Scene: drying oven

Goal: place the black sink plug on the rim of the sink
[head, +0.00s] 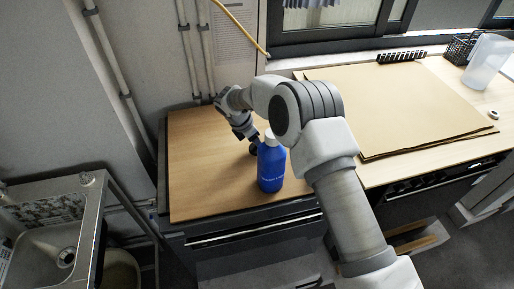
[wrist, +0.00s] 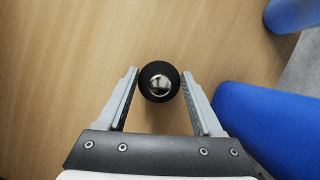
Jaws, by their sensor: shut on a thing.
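The black sink plug (wrist: 160,82) is round and dark with a shiny metal knob on top. In the wrist view it sits between the two fingers of my gripper (wrist: 160,75), which is shut on it. In the head view my gripper (head: 250,140) points down over the wooden board, just behind and left of the blue bottle. The plug shows there only as a small dark shape, and I cannot tell whether it touches the board. The metal sink (head: 92,225) stands at the lower left of the head view, its basin empty around the drain.
The blue bottle (head: 270,168) with a white cap stands close to the right of my gripper; it also shows in the wrist view (wrist: 265,125). The wooden board (head: 200,175) is otherwise clear. A gap with pipes separates it from the sink. Brown sheets (head: 400,105) lie right.

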